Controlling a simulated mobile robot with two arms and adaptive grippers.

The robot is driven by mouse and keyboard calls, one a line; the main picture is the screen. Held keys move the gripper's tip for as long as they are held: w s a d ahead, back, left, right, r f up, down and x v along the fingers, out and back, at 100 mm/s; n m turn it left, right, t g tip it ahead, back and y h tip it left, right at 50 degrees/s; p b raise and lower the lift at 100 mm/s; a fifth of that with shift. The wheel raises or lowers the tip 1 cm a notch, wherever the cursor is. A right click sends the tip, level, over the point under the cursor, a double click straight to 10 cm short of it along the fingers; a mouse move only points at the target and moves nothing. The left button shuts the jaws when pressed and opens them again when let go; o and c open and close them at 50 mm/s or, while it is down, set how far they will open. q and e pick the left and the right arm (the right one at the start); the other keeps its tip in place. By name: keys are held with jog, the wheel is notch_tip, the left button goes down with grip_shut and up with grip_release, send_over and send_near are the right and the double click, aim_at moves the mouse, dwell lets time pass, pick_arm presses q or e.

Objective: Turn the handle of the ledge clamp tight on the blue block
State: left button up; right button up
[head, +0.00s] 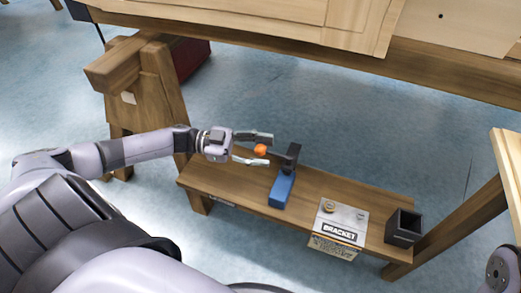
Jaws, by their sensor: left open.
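The ledge clamp (291,153) is dark and stands at the far end of the blue block (281,190), on the wooden ledge. An orange ball-shaped handle (261,150) sticks out from the clamp's left side. My left gripper (263,149) reaches in from the left with its fingers open, one on each side of the orange handle. I cannot tell whether a finger touches it. My right gripper is not in view; only a dark grey rounded part of mine shows at the lower right edge.
A wooden trestle (150,90) stands behind my left arm. A large wooden frame (300,30) spans the top.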

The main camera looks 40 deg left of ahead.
pick_arm(q)
jog(key=shift+c, duration=0.5)
grip_shut()
dwell(0.3)
